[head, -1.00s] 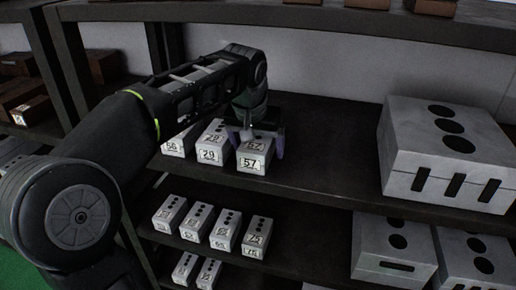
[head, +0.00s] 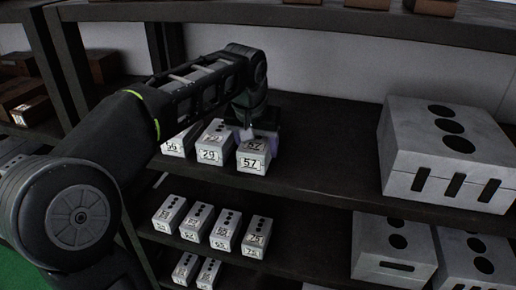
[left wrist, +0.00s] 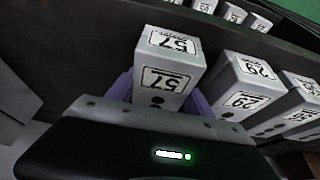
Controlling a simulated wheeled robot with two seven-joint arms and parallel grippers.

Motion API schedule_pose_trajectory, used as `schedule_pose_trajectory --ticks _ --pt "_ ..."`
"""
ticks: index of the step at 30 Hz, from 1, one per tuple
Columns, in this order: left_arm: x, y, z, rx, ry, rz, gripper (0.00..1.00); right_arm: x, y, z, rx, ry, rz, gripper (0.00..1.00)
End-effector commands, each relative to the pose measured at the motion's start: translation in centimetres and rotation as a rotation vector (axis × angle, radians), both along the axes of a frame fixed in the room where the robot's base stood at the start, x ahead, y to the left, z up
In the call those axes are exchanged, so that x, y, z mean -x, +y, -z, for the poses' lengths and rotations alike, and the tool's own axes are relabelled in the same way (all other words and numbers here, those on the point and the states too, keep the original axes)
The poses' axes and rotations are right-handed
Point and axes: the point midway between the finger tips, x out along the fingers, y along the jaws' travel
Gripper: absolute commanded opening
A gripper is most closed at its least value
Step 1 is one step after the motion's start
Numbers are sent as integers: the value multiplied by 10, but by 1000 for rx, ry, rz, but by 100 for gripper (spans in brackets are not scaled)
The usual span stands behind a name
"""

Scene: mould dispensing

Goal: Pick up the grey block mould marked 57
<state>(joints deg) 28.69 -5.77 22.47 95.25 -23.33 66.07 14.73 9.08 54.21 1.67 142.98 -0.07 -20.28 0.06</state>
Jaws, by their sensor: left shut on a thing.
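The grey block mould marked 57 (head: 252,156) stands on the upper shelf, at the right end of a short row of similar blocks. Its number labels also show, upside down, in the left wrist view (left wrist: 168,68). My left gripper (head: 258,140) reaches down over it from behind. In the left wrist view the purple fingers (left wrist: 160,95) are shut on the block's two sides. The block appears to rest on the shelf still. My right gripper is not in view.
A block marked 29 (head: 212,147) stands close on the left of the 57 block, with one marked 56 (head: 177,146) beyond. A large grey mould (head: 446,150) stands far right. Between is bare shelf (head: 325,150). Smaller numbered blocks (head: 224,232) stand on the shelf below.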

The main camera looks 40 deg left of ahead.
Motion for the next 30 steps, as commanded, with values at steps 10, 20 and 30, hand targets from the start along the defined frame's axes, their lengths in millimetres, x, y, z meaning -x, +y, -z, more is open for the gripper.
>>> schedule_pose_trajectory --ticks 10,20,30 --pt "-1 0 -2 -1 -5 0 0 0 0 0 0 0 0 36" --pt "-1 0 -5 -1 -5 0 0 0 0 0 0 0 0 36" --pt "20 -7 -15 -3 -7 1 0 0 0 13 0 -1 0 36"
